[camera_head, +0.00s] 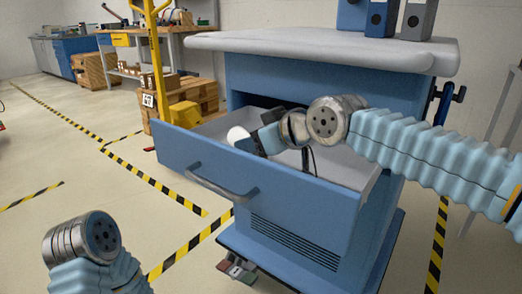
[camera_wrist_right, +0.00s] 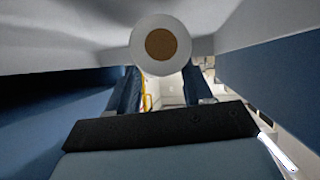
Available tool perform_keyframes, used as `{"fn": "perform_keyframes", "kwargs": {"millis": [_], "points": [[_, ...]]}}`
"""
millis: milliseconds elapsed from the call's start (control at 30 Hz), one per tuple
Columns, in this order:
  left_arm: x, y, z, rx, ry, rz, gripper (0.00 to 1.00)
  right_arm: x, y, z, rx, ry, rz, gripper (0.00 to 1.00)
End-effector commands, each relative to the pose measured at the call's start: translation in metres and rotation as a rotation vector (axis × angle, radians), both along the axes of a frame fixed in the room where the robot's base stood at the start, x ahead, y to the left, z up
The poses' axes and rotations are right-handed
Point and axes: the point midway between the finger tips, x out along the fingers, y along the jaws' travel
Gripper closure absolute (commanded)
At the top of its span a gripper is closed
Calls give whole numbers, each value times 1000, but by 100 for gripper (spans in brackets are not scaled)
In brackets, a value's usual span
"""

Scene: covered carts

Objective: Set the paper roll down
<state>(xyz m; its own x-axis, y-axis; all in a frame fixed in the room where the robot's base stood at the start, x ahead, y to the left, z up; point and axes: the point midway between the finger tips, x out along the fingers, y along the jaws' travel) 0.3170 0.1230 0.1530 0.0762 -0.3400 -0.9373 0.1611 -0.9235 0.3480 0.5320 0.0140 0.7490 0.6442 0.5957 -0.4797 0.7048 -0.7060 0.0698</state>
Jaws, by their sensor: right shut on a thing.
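The paper roll (camera_head: 237,134) shows as a small white end over the open drawer (camera_head: 264,200) of the blue cart in the head view. In the right wrist view the roll (camera_wrist_right: 160,44) is seen end-on, a white ring around a brown core. My right gripper (camera_head: 254,140) is shut on it, with a finger on either side. The gripper is inside the drawer opening, and my wrist hides part of the drawer. Whether the roll touches the drawer floor cannot be told. My left arm ends at the lower left, and its gripper is not visible.
The cart's grey top (camera_head: 330,46) overhangs the drawer, with several binders (camera_head: 383,17) on it. The drawer's handle (camera_head: 222,186) faces the front left. A yellow pallet truck (camera_head: 157,75) and a wooden crate (camera_head: 197,92) stand behind on the left. Floor at the left is clear.

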Motion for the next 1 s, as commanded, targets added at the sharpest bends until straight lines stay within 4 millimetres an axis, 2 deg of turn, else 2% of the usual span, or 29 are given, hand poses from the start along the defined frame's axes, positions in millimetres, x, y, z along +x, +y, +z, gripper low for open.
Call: {"fn": "perform_keyframes", "kwargs": {"millis": [33,200,300,600,633,700,800,1000], "points": [[0,0,-5,0,-1,1,62,4,-4,-10,15,21,-5,85],[0,0,-3,0,-1,0,62,18,-13,-4,186,252,-3,85],[0,0,-11,0,-2,2,62,14,-11,-18,179,248,-1,85],[1,0,-10,0,-2,2,62,14,-11,-19,177,244,-1,85],[1,0,-11,0,-2,2,62,14,-11,-20,177,244,-1,48],[1,0,-10,0,-2,2,62,14,-11,-20,177,244,-1,38],[1,0,-10,0,-2,2,62,14,-11,-20,177,244,-1,23],[0,0,-10,0,-2,2,62,14,-11,-20,176,243,-2,23]]}}
